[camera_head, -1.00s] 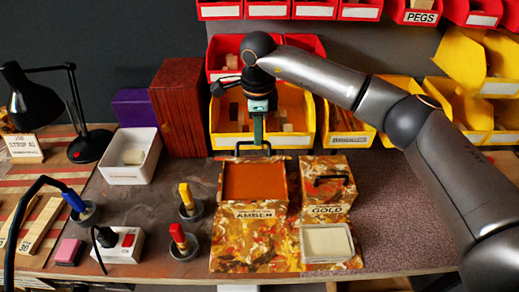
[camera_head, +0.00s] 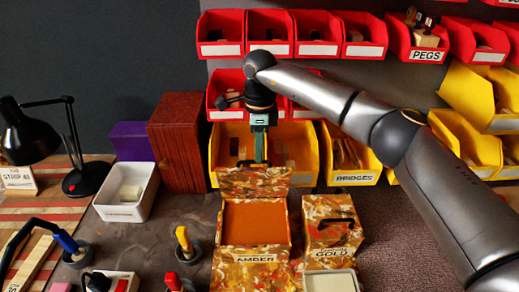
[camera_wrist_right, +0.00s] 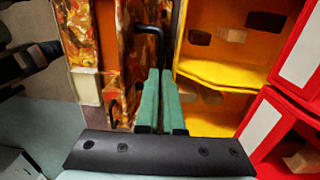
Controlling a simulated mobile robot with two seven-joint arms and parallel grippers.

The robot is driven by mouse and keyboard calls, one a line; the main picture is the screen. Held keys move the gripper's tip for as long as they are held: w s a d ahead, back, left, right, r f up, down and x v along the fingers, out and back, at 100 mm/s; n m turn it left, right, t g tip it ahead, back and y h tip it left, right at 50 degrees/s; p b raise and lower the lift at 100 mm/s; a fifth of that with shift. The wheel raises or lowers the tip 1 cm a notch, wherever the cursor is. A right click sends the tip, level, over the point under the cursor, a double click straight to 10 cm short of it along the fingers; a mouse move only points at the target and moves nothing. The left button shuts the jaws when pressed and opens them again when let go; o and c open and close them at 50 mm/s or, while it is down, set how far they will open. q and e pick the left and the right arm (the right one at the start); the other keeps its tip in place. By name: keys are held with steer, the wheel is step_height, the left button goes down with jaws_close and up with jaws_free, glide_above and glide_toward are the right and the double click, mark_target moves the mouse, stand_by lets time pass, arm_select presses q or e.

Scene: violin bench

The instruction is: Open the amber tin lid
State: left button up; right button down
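The amber tin (camera_head: 256,258) stands on the bench, marbled orange and brown, with a label reading AMBER and an orange-brown inside showing. Its lid (camera_head: 255,182) stands raised at the back edge. In the right wrist view the black lid handle (camera_wrist_right: 150,29) runs down to the fingertips. My right gripper (camera_head: 259,150) is just behind and above the lid. Its green fingers (camera_wrist_right: 159,75) are close together with the handle's end between them; the exact contact is partly hidden. My left gripper is not in view.
The closed gold tin (camera_head: 333,238) stands to the right of the amber tin. Yellow bins (camera_head: 345,180) and red bins (camera_head: 220,50) rise close behind the gripper. A white tub (camera_head: 115,212) and a red-brown box (camera_head: 178,130) are at left.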

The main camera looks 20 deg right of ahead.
steer(key=shift+s+a+f, duration=0.1)
steer(key=shift+s+f, duration=0.1)
steer(key=shift+f, duration=0.35)
steer(key=shift+s+a+f, duration=0.1)
steer(key=shift+s+f, duration=0.1)
steer(key=shift+f, duration=0.3)
steer(key=c, duration=1.3)
jaws_free()
steer(key=shift+o, duration=1.4)
steer(key=shift+w+f+g, duration=0.2)
steer(key=shift+w+g, duration=0.1)
steer(key=shift+w, duration=0.15)
steer(key=shift+o, duration=0.5)
steer(key=shift+r, duration=0.15)
steer(key=shift+s+d+r, duration=0.1)
steer(key=shift+s+r, duration=0.05)
steer(key=shift+r, duration=0.35)
step_height(320, 180, up, 12)
steer(key=shift+w, duration=0.4)
steer(key=shift+s+d+f, duration=0.1)
steer(key=shift+f, duration=0.05)
